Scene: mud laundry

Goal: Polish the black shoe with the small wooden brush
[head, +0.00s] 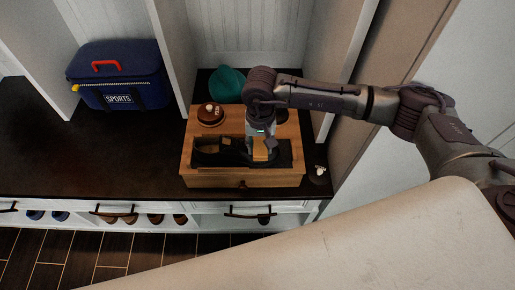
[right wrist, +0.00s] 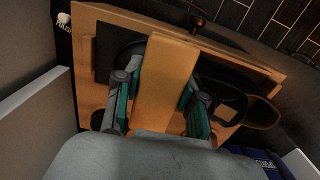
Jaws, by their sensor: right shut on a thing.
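The black shoe (head: 208,151) lies in the dark recess on top of a wooden box (head: 196,181). Its open end shows at the right in the right wrist view (right wrist: 255,112). My right gripper (head: 262,145) points down over the right part of the recess. It is shut on a tan wooden block, the small wooden brush (right wrist: 165,85), which also shows below the fingers in the head view (head: 261,154). The brush is over the shoe; its underside is hidden, so I cannot tell whether it touches. My left gripper is not in view.
A round brown item (head: 210,118) sits on the box's back left, with a teal cap (head: 227,84) behind. A blue sports bag (head: 120,80) stands at the left. A small white-topped item (head: 319,170) is right of the box. The dark bench top (head: 90,155) is clear at the left.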

